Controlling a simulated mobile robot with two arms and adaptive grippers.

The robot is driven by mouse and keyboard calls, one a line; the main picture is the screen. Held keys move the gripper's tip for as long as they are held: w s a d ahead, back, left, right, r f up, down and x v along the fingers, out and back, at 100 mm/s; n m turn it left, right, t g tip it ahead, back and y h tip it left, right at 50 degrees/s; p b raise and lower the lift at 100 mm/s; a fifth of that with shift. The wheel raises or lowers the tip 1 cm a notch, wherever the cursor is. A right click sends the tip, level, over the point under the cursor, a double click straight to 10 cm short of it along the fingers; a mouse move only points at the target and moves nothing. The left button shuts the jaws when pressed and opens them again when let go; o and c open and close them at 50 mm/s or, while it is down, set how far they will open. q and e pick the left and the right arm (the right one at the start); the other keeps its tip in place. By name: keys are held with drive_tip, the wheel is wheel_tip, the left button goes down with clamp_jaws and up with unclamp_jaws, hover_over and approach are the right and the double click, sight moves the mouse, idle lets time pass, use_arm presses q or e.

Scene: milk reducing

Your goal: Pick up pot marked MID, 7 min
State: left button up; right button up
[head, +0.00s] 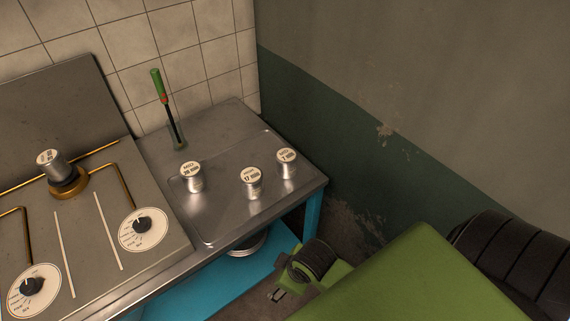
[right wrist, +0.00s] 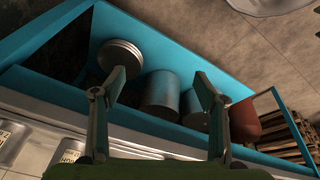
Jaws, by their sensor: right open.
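Three small metal pots with white labelled lids stand upright on the steel worktop in the head view. The right-hand pot (head: 287,163) has a lid that seems to read 7, so it looks like the MID pot; the lettering is tiny. The middle pot (head: 252,184) and left pot (head: 192,178) carry other numbers. My right gripper (right wrist: 160,78) is open and empty, its two fingers spread in the right wrist view. In the head view its arm is low at the right, beyond the worktop's front corner, apart from the pots. My left gripper is out of view.
A glass tube with a green-handled tool (head: 178,136) stands behind the pots. A stove (head: 100,205) with another pot (head: 52,164) on its burner is at left.

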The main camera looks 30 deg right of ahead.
drive_tip(key=w+a+r+n, duration=0.1)
drive_tip(key=w+r+n, duration=0.4)
drive_tip(key=r+n, duration=0.15)
drive_tip(key=n+h, duration=0.2)
drive_tip(key=n, duration=1.8)
approach(288, 157)
drive_tip(key=x, duration=0.8)
drive_tip(key=shift+f+p, duration=0.1)
drive_tip(key=shift+p, duration=0.2)
drive_tip(key=shift+p+x, duration=0.6)
drive_tip(key=shift+x, duration=2.05)
drive_tip(key=shift+a, duration=0.1)
drive_tip(key=shift+t, duration=0.3)
drive_tip(key=c, duration=1.4)
